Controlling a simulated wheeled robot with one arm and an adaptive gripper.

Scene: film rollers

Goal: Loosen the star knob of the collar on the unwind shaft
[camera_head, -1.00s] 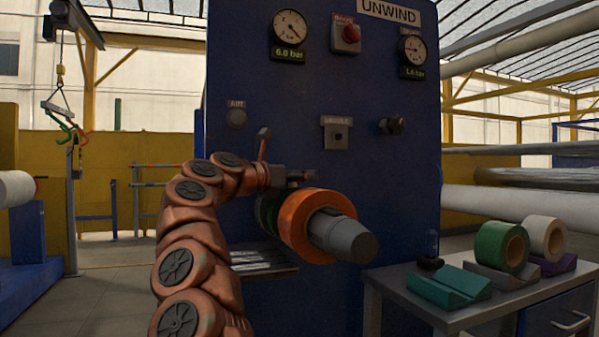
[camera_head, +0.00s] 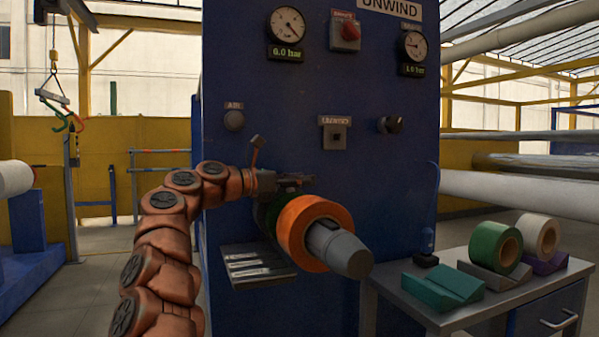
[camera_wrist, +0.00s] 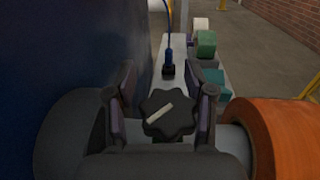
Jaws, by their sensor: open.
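The black star knob (camera_wrist: 168,115) shows in the wrist view with a pale bar mark across its face. My gripper (camera_wrist: 161,95) is open, with one finger on each side of the knob. I cannot tell whether either finger touches it. In the head view my gripper (camera_head: 294,183) is just above the unwind shaft (camera_head: 343,250), behind the top of the orange roll (camera_head: 316,232), and the knob is hidden there. A grey round part (camera_wrist: 75,130), perhaps the collar, lies left of the knob in the wrist view. The orange roll (camera_wrist: 275,135) is to the right.
The blue unwind panel (camera_head: 300,80) stands close behind the shaft. A grey bench (camera_head: 400,300) at right holds a green roll (camera_head: 494,247), a white roll (camera_head: 540,236) and a teal cradle (camera_head: 443,287). A grey slotted shelf (camera_head: 257,267) is below the shaft.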

